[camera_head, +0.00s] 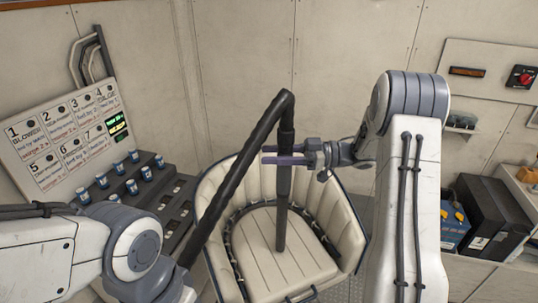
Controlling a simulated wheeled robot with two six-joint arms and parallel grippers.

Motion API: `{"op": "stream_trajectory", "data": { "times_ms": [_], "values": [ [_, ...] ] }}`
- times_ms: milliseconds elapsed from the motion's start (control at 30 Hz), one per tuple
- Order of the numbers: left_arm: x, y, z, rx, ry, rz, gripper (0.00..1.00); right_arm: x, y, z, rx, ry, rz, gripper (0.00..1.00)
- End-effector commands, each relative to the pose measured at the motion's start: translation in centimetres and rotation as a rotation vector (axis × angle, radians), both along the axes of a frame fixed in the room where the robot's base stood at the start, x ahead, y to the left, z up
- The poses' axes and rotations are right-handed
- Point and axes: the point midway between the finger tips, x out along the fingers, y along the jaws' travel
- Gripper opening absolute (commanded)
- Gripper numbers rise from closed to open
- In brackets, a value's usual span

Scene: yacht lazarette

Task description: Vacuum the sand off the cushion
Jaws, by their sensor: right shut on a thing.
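The cream cushion (260,262) is the seat of a rounded, padded chair (335,200) in the middle of the view. My right gripper (272,154) comes in from the right and is shut on the dark vacuum wand (283,190). The wand stands nearly upright, its lower end at the cushion's surface; I cannot tell whether it touches. A thick black hose (236,172) bends over at the wand's top and runs down left. I cannot make out sand on the cushion at this size. My left arm enters at lower left, but its gripper is out of view.
At left, a numbered label board (65,135) stands behind a dark stepped rack (165,200) with several small blue-and-white containers. At right, a dark box (490,215) and a blue box (453,228) sit on a ledge. A red switch (522,77) is on the wall panel.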

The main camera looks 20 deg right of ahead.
Motion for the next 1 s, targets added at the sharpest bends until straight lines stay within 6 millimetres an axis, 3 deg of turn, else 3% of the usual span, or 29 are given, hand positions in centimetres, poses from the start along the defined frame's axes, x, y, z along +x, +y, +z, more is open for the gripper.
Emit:
{"op": "stream_trajectory", "data": {
  "times_ms": [1000],
  "values": [
    [0.0, 0.0, 0.6, 0.0, 0.0, 0.0, 0.0, 0.1, -4.1, 0.2, 0.001, -0.001, -0.002, 0.0]
  ]
}}
